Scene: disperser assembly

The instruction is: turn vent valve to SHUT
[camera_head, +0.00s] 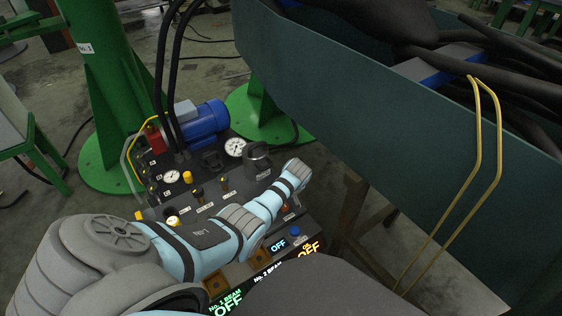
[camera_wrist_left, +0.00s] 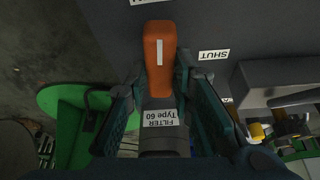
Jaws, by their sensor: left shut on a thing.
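The vent valve's orange handle (camera_wrist_left: 160,52) with a white line on it is between the two dark fingers of my left gripper (camera_wrist_left: 161,72) in the left wrist view. The gripper is shut on it. The white line points up the picture toward a label (camera_wrist_left: 151,2) cut off by the top edge. The SHUT label (camera_wrist_left: 213,55) is to the right of the handle. In the head view my left arm reaches over the control panel (camera_head: 232,185); its fingers and the handle cannot be made out there. My right gripper is not in view.
A grey part labelled FILTER Type 60 (camera_wrist_left: 161,119) shows below the handle in the wrist view. Gauges (camera_head: 235,148), small knobs and a blue motor (camera_head: 203,118) stand behind my arm. A large green trough wall (camera_head: 400,150) closes off the right side.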

